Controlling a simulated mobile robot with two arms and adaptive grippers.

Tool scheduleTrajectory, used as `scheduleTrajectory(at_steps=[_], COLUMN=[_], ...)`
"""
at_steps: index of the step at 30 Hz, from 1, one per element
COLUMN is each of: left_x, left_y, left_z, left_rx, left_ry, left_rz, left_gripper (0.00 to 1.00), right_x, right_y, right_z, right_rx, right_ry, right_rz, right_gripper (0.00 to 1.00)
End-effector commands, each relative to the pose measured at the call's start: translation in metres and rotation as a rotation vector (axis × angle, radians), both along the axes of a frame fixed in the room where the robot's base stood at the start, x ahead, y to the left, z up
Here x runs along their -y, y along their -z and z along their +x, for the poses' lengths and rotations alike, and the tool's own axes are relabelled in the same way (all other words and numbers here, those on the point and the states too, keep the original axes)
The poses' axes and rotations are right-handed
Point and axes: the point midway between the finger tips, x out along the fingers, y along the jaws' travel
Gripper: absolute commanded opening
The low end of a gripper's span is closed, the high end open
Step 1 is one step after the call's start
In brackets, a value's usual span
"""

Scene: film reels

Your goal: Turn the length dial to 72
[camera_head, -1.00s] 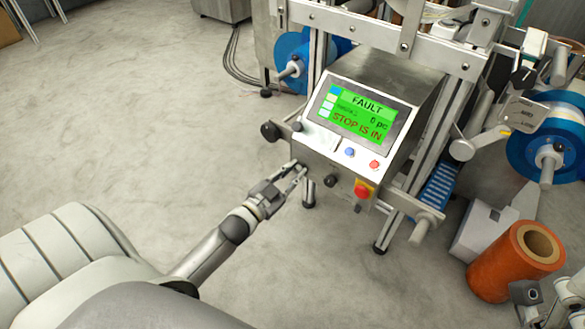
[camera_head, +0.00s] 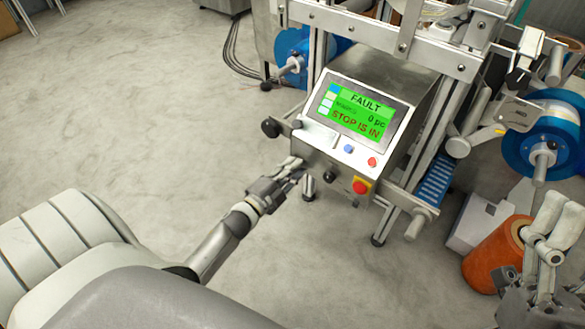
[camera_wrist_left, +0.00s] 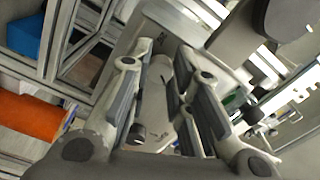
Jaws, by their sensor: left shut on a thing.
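The control box (camera_head: 345,130) has a green screen (camera_head: 355,113) that reads FAULT and STOP IS IN, with a count of 0 pc. My left gripper (camera_head: 298,166) is at the lower left of its front panel, shut on a small part there, which seems to be the length dial. The fingers hide that part in the head view, and its number cannot be read. In the left wrist view the fingers (camera_wrist_left: 165,105) stand either side of a grey surface. My right gripper (camera_head: 552,222) is at the right edge, in front of the orange roll (camera_head: 494,258); its opening is unclear.
A black knob (camera_head: 329,177) and a red stop button on yellow (camera_head: 361,186) are right of my left gripper. Blue and red buttons (camera_head: 372,162) sit above them. Another black knob (camera_head: 270,127) sticks out at the box's left. Floor at left is clear.

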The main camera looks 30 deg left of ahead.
Motion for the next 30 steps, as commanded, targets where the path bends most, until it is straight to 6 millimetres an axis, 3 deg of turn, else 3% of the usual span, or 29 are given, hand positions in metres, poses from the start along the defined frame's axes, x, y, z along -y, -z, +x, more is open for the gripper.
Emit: scheduleTrajectory(at_steps=[22, 23, 28, 30], left_x=[0.0021, 0.0021, 0.0015, 0.0012], left_y=[0.0004, 0.0004, 0.0004, 0.0003], left_z=[-0.0002, -0.0002, -0.0001, -0.0001], left_rx=[0.007, 0.007, 0.007, 0.006], left_ry=[0.004, 0.004, 0.003, 0.002], left_rz=[0.086, 0.086, 0.085, 0.086], left_gripper=[0.0, 0.21, 0.42, 0.42], right_x=[-0.0005, -0.0005, -0.0005, -0.0004], right_y=[0.0012, 0.0012, 0.0012, 0.0012], right_z=[0.0022, 0.0022, 0.0022, 0.0021], right_rx=[-0.013, -0.013, -0.013, -0.013], right_ry=[0.0, 0.0, 0.001, 0.001], right_rz=[-0.004, -0.004, -0.005, -0.005], right_gripper=[0.61, 0.61, 0.61, 0.61])
